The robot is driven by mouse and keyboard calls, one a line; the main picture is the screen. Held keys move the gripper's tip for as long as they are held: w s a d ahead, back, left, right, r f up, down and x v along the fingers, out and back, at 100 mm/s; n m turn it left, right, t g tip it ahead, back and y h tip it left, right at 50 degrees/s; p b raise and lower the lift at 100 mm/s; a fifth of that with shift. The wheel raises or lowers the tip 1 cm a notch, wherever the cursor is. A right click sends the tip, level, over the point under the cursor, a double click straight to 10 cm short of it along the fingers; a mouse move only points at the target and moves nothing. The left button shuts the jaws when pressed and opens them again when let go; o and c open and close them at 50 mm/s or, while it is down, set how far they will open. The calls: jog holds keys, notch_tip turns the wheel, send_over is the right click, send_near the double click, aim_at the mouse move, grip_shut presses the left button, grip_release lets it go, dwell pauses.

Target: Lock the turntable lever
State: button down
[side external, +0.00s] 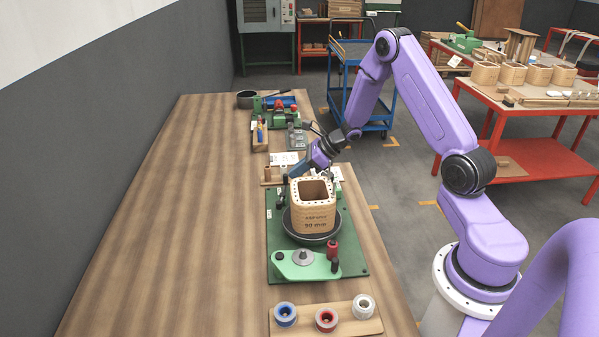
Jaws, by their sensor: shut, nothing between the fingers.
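A wooden square coil former (313,222) marked "90 mm" stands upright on the dark round turntable (292,230). The turntable sits on a green base plate (350,233). A red-collared part (332,249) and a small dark knob (335,265) stand at the turntable's front right edge; I cannot tell for sure which part is the lever or how it is set. My gripper (294,176) is shut and empty, just behind the former near the back edge of the green plate. Its fingertips are small and partly lost among dark fittings there.
A wooden holder (350,326) with blue, red and white spools lies in front of the plate. A green bracket with a grey cone (303,257) occupies the plate's front. Tools and a dark pan (246,99) are at the back. The bench's left side (180,230) is clear.

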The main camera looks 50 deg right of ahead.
jog(key=shift+w+n+g+y, duration=0.8)
jog(key=shift+w+n+y, duration=0.1)
jog(key=shift+n, duration=0.5)
jog(key=shift+w+a+n+g+y, duration=0.2)
jog(key=shift+w+n+g, duration=0.15)
jog(key=shift+n, duration=0.2)
jog(key=shift+w+a+n+g+y, duration=0.1)
jog(key=shift+w+n+g+y, duration=0.15)
jog(key=shift+n+g, duration=0.25)
jog(key=n+g, duration=0.1)
jog(key=w+n+g+y, duration=0.1)
jog(key=n, duration=0.1)
jog(key=shift+w+a, duration=0.15)
jog(key=shift+a, duration=0.25)
jog(key=shift+w+a, duration=0.25)
jog(key=d, duration=0.4)
jog(key=shift+s+d, duration=0.2)
jog(key=shift+s, duration=0.15)
jog(key=v, duration=0.9)
jog(key=shift+w+d+r, duration=0.15)
jog(key=shift+w+r, duration=0.05)
jog(key=shift+r, duration=0.2)
